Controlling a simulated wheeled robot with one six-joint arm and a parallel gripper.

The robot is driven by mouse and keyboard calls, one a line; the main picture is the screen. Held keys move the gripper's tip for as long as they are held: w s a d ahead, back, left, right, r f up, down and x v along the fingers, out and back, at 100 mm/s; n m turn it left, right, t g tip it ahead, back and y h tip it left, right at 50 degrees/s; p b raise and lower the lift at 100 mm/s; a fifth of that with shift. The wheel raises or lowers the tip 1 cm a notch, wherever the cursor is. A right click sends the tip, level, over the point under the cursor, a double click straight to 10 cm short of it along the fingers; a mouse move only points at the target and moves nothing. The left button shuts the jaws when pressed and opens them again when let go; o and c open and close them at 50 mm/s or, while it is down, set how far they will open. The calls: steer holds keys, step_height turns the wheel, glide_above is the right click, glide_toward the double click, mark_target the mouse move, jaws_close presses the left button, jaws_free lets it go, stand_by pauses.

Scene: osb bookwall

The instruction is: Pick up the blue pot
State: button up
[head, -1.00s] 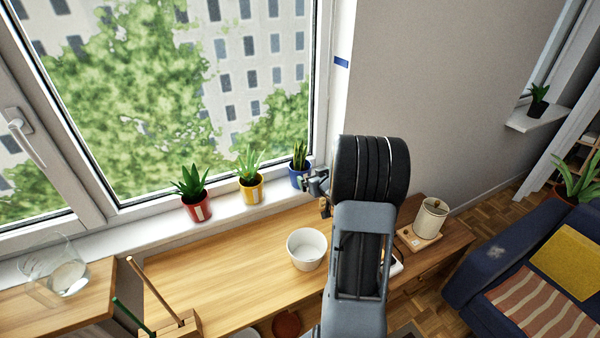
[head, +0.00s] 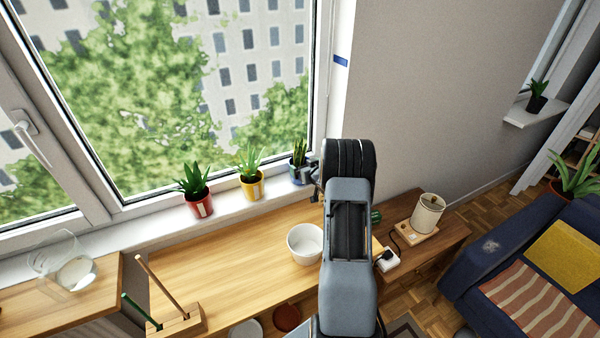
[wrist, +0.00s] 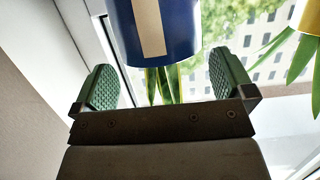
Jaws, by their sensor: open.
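The blue pot (head: 298,180) with a spiky green plant stands on the white windowsill at the right end of a row of pots. The wrist view shows the blue pot (wrist: 165,35) close up and upside down, with a pale label on its side. My gripper (wrist: 164,62) is open, with one green ridged finger on each side of the pot in that view.
A yellow pot (head: 252,188) and a red pot (head: 201,205) stand left of the blue one on the sill (head: 160,226). A white bowl (head: 304,245) sits on the wooden desk below. The window frame and wall corner are close behind the blue pot.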

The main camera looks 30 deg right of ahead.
mark_target(296, 159)
steer(key=shift+p+x, duration=0.5)
steer(key=shift+x, duration=1.35)
steer(key=shift+r, duration=0.1)
steer(key=c, duration=1.2)
